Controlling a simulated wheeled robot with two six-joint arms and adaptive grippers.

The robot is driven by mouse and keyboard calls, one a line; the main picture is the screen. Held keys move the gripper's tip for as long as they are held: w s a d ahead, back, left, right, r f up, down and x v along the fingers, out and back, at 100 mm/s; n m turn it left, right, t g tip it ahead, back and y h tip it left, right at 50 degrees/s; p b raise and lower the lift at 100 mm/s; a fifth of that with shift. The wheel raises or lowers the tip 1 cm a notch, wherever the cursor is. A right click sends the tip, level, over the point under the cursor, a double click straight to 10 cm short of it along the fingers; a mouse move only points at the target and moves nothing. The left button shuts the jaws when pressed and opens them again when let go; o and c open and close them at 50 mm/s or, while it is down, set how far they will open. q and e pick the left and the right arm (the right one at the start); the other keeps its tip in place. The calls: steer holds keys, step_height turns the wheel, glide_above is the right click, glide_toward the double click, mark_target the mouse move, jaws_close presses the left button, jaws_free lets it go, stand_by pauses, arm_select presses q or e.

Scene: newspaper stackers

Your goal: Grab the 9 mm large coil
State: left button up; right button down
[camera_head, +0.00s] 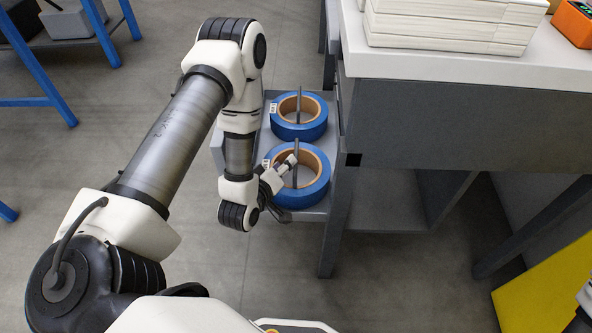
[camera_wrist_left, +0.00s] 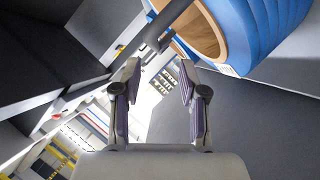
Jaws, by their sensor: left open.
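Two blue coils with tan cardboard cores lie on a grey side shelf (camera_head: 325,204) in the head view. The far coil (camera_head: 317,129) has a small pale label at its left; the near coil (camera_head: 318,192) is partly covered by my left gripper. A thin grey upright post stands in each core. I cannot read the sizes. My left gripper (camera_head: 290,163) is open over the near coil's core. In the left wrist view its spread, empty fingers (camera_wrist_left: 158,88) are below a grey post (camera_wrist_left: 163,25) and a blue coil (camera_wrist_left: 260,30) at upper right.
A grey table (camera_head: 440,125) with a pale top stands right of the shelf and carries a stack of white paper (camera_head: 450,30) and an orange device (camera_head: 573,22). A blue-legged table (camera_head: 45,70) is at far left. Open floor lies left of the shelf.

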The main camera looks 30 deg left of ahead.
mark_target(296, 155)
arm_select(q)
steer(key=b+x, duration=0.2)
steer(key=x, duration=0.1)
steer(key=d+b+x, duration=0.1)
steer(key=x, duration=0.1)
steer(key=shift+w+f, duration=0.25)
steer(key=shift+w, duration=0.05)
steer(key=shift+w+a, duration=0.1)
steer(key=shift+w, duration=0.3)
jaws_close()
steer(key=shift+r, duration=0.1)
